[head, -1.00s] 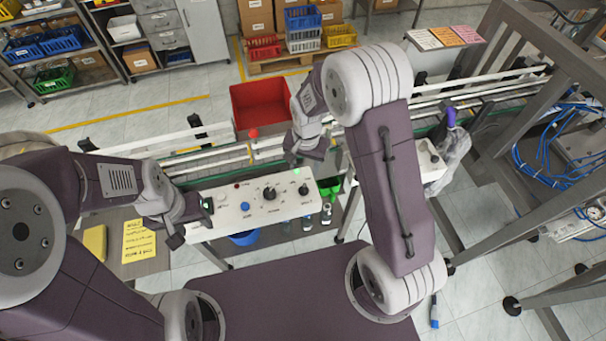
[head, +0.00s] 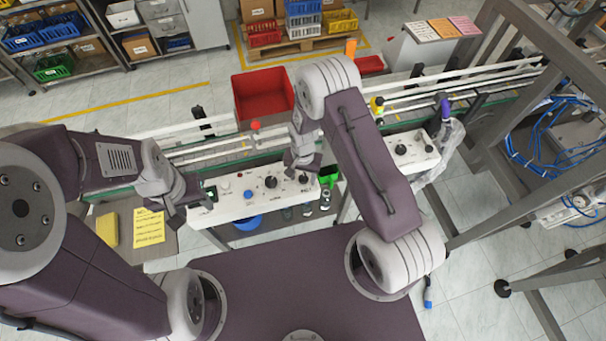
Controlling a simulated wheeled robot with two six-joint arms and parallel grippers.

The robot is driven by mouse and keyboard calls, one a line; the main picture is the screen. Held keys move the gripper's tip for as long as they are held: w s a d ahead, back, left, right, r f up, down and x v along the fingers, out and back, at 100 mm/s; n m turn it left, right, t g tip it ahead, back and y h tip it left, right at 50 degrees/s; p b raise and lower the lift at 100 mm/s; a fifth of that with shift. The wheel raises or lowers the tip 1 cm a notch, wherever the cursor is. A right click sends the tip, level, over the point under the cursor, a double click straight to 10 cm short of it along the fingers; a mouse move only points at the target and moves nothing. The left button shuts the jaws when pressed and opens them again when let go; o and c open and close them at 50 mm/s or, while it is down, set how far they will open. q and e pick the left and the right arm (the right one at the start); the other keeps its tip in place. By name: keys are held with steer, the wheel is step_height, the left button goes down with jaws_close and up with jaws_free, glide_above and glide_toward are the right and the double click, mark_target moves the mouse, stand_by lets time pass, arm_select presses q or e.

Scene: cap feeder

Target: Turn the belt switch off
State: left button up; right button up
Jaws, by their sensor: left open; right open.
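A white control panel (head: 228,211) stands in front of the conveyor in the head view. It carries a middle black knob (head: 271,182), a right black knob (head: 303,178), a blue button (head: 248,194) and a pale button (head: 225,184). Its labels are too small to read, so I cannot tell which knob is the belt switch. My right gripper (head: 303,167) is open and empty, above the panel's right end, close behind the right knob; contact cannot be told. My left gripper (head: 191,208) is open and empty at the panel's left end.
The conveyor (head: 230,148) runs behind the panel, with a red bin (head: 262,93) beyond it. A second white panel (head: 414,160) with a black knob stands to the right. A yellow note (head: 149,226) and yellow block (head: 108,230) lie at left. A metal frame fills the right side.

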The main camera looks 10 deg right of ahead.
jaws_close()
steer(key=shift+w, duration=0.1)
steer(key=shift+n, duration=0.3)
steer(key=shift+f+n+b, duration=0.1)
steer(key=shift+n+b, duration=0.6)
steer(key=shift+n, duration=0.2)
steer(key=n+b, duration=0.1)
steer(key=n, duration=0.2)
steer(key=shift+d+n, duration=0.15)
steer(key=shift+n, duration=0.25)
steer(key=n+b, duration=0.2)
steer(key=n, duration=0.3)
steer(key=shift+n, duration=0.3)
jaws_free()
steer(key=shift+d, duration=0.1)
